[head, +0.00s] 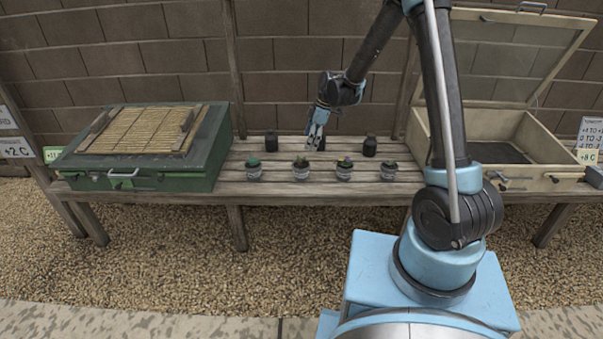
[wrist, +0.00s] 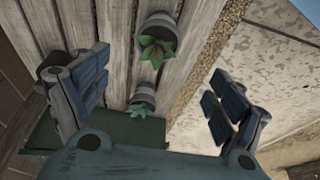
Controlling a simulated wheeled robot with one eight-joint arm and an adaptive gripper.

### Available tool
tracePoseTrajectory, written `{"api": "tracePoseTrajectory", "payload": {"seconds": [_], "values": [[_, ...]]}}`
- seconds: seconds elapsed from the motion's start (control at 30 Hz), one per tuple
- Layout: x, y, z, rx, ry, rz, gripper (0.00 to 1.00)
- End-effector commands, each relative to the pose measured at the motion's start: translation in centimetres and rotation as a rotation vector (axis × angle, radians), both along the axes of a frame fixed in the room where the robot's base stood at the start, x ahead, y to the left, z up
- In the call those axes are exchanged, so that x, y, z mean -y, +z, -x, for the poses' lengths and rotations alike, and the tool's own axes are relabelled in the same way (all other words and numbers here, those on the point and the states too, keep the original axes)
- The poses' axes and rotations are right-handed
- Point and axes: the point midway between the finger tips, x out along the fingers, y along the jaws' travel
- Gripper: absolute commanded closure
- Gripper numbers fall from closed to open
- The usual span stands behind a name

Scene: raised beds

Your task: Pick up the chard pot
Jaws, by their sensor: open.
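Four small grey pots with plants stand in a row on the slatted wooden bench. From the left in the head view they are a green one (head: 254,170), one with dark green leaves (head: 301,169), one with a purple and yellow top (head: 344,168) and a dark green one (head: 388,170). I cannot tell for certain which is the chard pot. My gripper (head: 315,143) hangs above and behind the middle two pots. In the wrist view my gripper (wrist: 158,92) is open and empty. A broad-leaved pot (wrist: 155,42) and a smaller-leaved pot (wrist: 143,98) show between its fingers.
A green cold frame (head: 215,157) with a slatted mat stands left on the bench (head: 275,187). An open cream frame (head: 520,172) stands right. A block wall rises behind.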

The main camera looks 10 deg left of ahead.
Motion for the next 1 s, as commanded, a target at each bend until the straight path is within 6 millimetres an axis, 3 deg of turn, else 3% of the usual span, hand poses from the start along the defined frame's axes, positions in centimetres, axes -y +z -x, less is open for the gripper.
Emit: {"api": "tracePoseTrajectory", "payload": {"seconds": [0.5, 0.83, 1.0], "values": [[-2.1, -7.0, 0.4, 0.001, 0.000, 0.000, 0.12], [-2.6, -8.6, 0.5, 0.000, 0.000, 0.000, 0.12], [-3.2, -10.3, 0.4, 0.000, 0.001, 0.000, 0.12]]}}
